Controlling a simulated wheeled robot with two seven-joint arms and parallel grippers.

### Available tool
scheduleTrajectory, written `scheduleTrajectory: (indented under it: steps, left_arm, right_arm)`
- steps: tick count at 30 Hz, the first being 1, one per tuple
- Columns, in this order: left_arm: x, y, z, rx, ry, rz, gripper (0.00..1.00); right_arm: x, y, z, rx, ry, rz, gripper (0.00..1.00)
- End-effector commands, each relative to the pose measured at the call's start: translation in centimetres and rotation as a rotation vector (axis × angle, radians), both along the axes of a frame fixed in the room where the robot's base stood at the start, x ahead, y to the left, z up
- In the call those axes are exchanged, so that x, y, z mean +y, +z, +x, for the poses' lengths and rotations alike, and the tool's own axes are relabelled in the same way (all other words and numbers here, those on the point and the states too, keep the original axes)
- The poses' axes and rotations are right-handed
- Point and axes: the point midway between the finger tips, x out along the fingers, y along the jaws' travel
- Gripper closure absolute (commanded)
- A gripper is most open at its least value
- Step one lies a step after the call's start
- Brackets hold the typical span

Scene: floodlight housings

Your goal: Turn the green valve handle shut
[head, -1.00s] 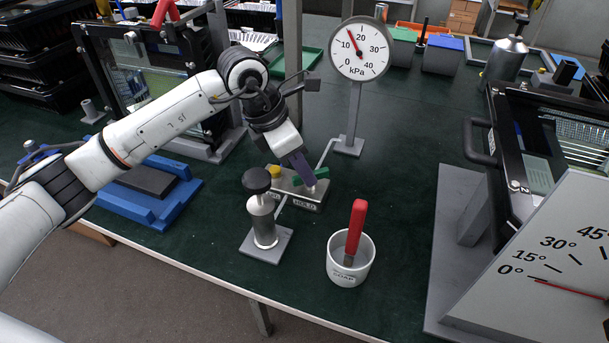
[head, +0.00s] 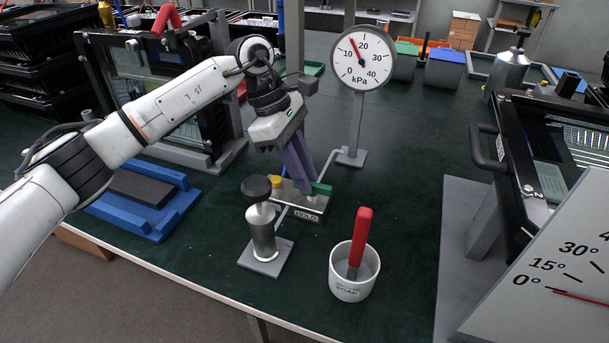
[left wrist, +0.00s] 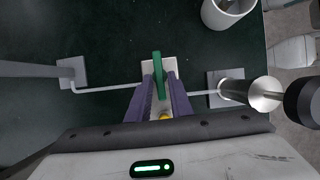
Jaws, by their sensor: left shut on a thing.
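The green valve handle (head: 321,188) sits on a small grey valve block (head: 308,212), which carries a HOLD label and a yellow knob (head: 277,181). My left gripper (head: 305,188) points down with its purple fingers shut on the handle; they hide part of it in the head view. In the left wrist view the handle (left wrist: 157,62) lies between the fingers (left wrist: 161,92), crosswise to the thin pipe (left wrist: 108,88). The round kPa gauge (head: 363,58) on its post behind has its red needle between 10 and 20. My right gripper is not in view.
A hand pump with a black knob (head: 262,232) stands close in front of the valve block. A white SOAP cup (head: 354,273) with a red-handled tool (head: 361,238) is to its right. A blue fixture (head: 150,210) lies left. Open green table lies right of the gauge post.

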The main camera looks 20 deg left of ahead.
Motion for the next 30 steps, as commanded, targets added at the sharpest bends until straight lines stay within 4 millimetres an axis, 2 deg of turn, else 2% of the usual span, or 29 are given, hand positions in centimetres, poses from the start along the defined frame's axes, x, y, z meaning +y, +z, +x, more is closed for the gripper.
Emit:
scheduleTrajectory:
  steps: [17, 18, 19, 30]
  left_arm:
    - [0.02, 0.14, 0.14, -0.004, -0.033, 0.0, 1.0]
    - [0.02, 0.14, 0.14, -0.004, -0.033, 0.0, 0.77]
    - [0.03, 0.13, 0.14, -0.004, -0.033, 0.0, 0.72]
    - [0.17, 0.42, 0.12, -0.002, -0.032, 0.0, 0.7]
  right_arm:
    - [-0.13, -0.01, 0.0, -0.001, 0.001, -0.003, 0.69]
    - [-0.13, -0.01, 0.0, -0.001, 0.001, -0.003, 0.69]
    - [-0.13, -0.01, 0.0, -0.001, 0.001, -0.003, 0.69]
    - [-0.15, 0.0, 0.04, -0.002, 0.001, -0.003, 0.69]
